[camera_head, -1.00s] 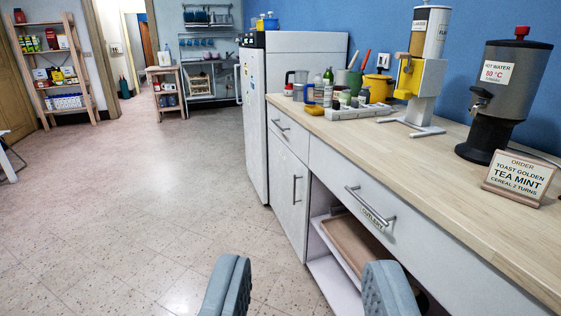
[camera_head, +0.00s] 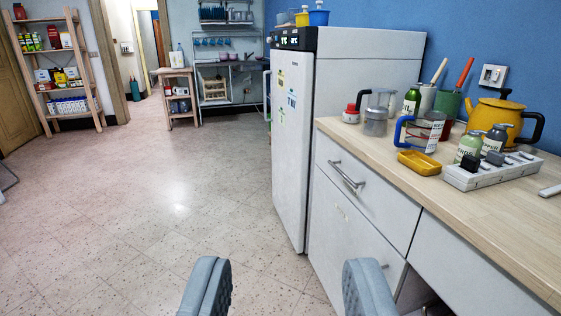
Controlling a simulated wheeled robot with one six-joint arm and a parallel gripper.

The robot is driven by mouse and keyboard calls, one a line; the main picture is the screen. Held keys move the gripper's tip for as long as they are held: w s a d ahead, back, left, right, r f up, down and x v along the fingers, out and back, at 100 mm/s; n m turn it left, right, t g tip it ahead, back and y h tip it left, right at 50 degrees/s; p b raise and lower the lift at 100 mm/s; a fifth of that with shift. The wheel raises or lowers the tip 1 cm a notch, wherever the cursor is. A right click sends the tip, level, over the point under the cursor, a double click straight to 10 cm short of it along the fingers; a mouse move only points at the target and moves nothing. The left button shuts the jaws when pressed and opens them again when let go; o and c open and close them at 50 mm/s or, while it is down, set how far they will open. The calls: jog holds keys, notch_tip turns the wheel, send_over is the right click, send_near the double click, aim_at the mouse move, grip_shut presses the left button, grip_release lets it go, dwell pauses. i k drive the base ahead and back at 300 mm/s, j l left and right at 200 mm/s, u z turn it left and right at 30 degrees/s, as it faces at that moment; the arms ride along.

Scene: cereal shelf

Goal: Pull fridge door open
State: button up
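The fridge (camera_head: 350,105) is tall and white and stands past the far end of the counter. Its door (camera_head: 293,135) faces left, carries a few small labels, and looks closed. A dark display strip (camera_head: 291,38) runs along its top, and a handle (camera_head: 266,95) shows at the door's far edge. My gripper (camera_head: 275,285) is at the bottom of the view with its two grey padded fingers wide apart. Nothing is between them. It is well short of the fridge, over the floor left of the counter.
The counter (camera_head: 520,225) with drawers (camera_head: 365,190) runs along the right. It bears a yellow kettle (camera_head: 492,120), jars, a yellow dish (camera_head: 419,162) and a power strip (camera_head: 490,170). A wooden shelf (camera_head: 98,105) and a small cart (camera_head: 178,95) stand at the back. The floor (camera_head: 150,200) on the left is clear.

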aim_at(291, 72)
jog(key=i+l, duration=0.15)
jog(key=i, duration=0.5)
jog(key=i+l+u, duration=0.1)
jog(key=i, duration=0.5)
jog(key=i+j, duration=0.15)
jog(key=i, duration=0.35)
jog(key=i+j, duration=0.2)
jog(key=i, duration=0.3)
jog(key=i+j+z, duration=0.1)
jog(key=i, duration=0.45)
jog(key=i+j, duration=0.3)
jog(key=i, duration=0.2)
